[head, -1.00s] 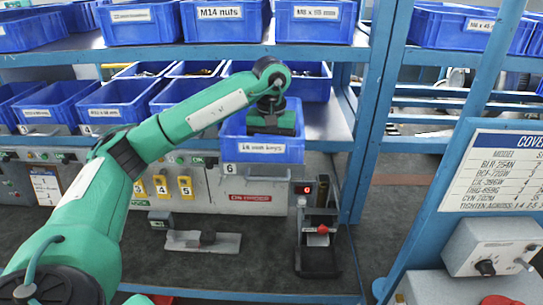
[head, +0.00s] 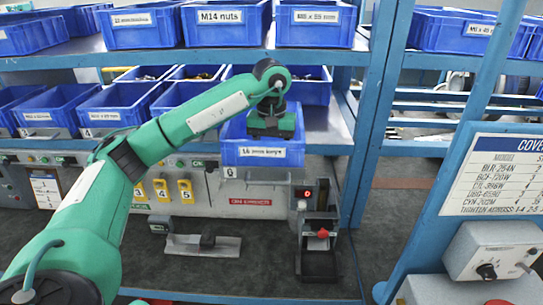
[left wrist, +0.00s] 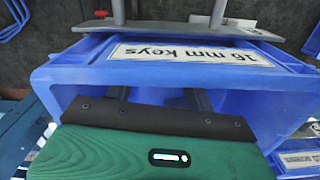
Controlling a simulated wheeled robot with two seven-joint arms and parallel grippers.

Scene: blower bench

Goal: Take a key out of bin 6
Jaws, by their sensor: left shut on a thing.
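My left gripper (head: 272,128) is at the bin's opening, pointing down. In the left wrist view the gripper's two dark fingers (left wrist: 160,98) reach into the bin, behind the gripper's green body. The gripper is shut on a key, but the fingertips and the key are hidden. My right gripper is not in view.
Neighbouring blue bins (head: 112,107) line the lower shelf to the left, and more bins (head: 228,26) stand on the shelf above. A blue upright post (head: 378,110) is to the right. A black stand with a red knob (head: 322,233) is below bin 6.

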